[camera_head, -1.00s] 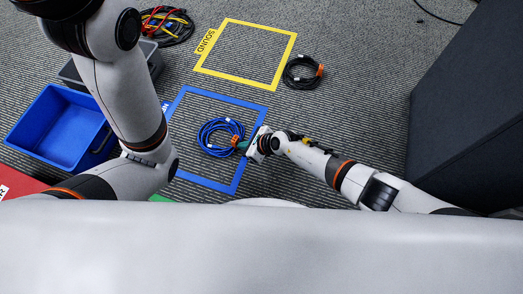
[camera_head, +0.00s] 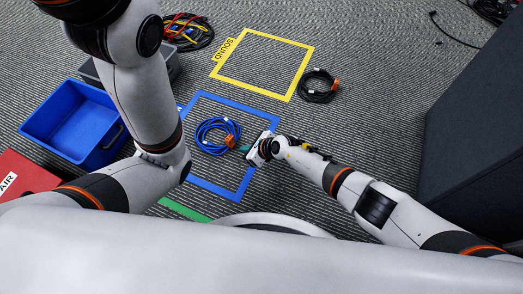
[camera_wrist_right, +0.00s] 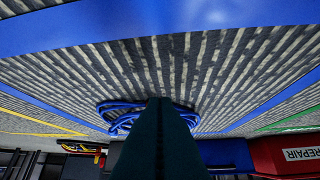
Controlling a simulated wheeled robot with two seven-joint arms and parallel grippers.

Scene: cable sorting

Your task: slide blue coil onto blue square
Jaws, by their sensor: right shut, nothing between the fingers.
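The blue coil (camera_head: 211,127) lies flat on the carpet with an orange tag on its right side. It is inside the blue square (camera_head: 262,117), a taped outline, in its left far part. My right gripper (camera_head: 245,149) is shut and low, just right of the coil at the orange tag, with its fingers apparently touching or nearly touching it. In the right wrist view the dark fingers (camera_wrist_right: 156,135) cover the middle of the coil (camera_wrist_right: 118,113), and nothing is between them. My left arm stands at the left, and its gripper is out of view.
A yellow square (camera_head: 262,86) marked SOUND and a black coil (camera_head: 318,93) lie farther back. Mixed cables (camera_head: 190,38) lie behind my left arm. A dark block (camera_head: 475,130) stands at the right.

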